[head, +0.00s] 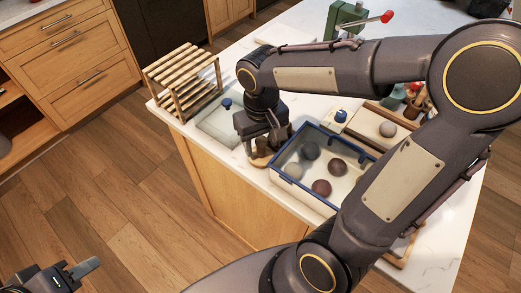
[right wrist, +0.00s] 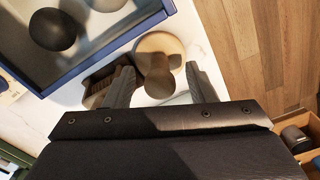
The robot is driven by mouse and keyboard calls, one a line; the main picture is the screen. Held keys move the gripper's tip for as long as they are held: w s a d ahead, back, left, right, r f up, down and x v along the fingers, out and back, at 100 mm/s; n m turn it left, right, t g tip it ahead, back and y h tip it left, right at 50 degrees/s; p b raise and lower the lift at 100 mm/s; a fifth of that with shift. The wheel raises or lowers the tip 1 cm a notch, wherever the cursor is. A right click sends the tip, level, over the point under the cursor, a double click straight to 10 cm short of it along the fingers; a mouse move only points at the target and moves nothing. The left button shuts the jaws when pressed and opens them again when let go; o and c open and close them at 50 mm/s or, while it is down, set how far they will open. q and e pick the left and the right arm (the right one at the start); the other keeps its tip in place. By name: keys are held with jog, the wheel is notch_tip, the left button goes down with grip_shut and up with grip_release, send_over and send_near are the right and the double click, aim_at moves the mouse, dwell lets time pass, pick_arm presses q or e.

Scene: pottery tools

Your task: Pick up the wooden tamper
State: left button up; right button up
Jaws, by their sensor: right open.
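The wooden tamper (right wrist: 160,50) has a round pale base and a knobbed handle. In the right wrist view it stands on the white counter, with its handle between the two fingers of my right gripper (right wrist: 160,82); gaps show on both sides. In the head view my right gripper (head: 265,142) points down at the counter, and only the tamper's pale base (head: 260,161) shows below the fingers. The right gripper is open. My left gripper (head: 80,270) is at the lower left over the floor, partly cut off, far from the tamper.
A brown brush (right wrist: 98,82) lies close beside the tamper, by one finger. A blue-rimmed bin (head: 303,184) with several balls stands just right of the gripper. A slatted wooden rack (head: 183,72) stands left. The counter edge is close in front.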

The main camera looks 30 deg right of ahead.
notch_tip(320, 180, down, 2)
jog(key=shift+f, duration=0.1)
grip_shut()
dwell(0.4)
